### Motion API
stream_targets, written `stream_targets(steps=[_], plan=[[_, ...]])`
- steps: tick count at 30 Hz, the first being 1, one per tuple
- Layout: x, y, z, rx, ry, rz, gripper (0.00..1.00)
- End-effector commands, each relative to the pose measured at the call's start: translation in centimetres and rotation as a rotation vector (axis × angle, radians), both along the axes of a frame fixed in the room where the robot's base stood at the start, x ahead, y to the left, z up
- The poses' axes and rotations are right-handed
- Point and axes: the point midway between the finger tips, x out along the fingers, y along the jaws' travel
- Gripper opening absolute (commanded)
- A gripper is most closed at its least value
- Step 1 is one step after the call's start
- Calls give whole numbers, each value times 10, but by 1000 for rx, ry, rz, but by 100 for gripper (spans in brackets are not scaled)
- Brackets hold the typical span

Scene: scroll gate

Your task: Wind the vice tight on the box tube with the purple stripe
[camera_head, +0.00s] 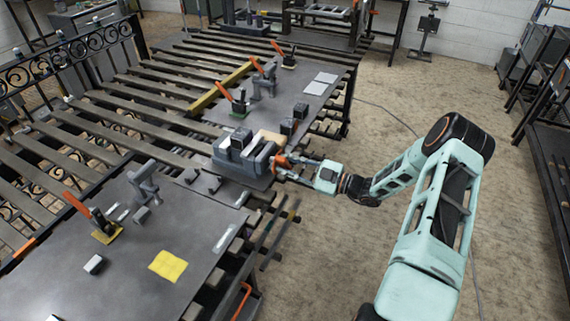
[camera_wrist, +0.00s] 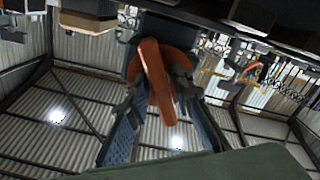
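The grey vice (camera_head: 254,166) stands at the right edge of the slatted bench, with grey blocks or tubes at its jaws; which is gripped is too small to tell. I cannot make out a purple stripe. The orange vice handle (camera_head: 281,160) faces my gripper (camera_head: 297,168). In the wrist view the orange handle (camera_wrist: 155,75) lies between the two blue fingers of my gripper (camera_wrist: 158,90). The fingers stand apart on either side of it, with a small gap seeming to show beside the bar. The jaws are hidden in the wrist view.
Two dark blocks (camera_head: 288,126) stand behind the vice on a grey plate. Clamps with orange levers (camera_head: 225,92) stand on the plates. A yellow pad (camera_head: 168,265) lies on the near plate (camera_head: 120,285). Open floor (camera_head: 330,240) lies right of the bench.

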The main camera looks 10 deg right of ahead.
Motion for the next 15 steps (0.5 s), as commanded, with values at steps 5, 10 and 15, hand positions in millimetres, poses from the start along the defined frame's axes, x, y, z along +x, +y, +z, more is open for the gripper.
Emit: stream_targets(steps=[5,10,15], plan=[[0,1,1,1,-2,2,30],[0,1,1,1,-2,2,30],[-9,-13,1,0,-1,-2,30]])
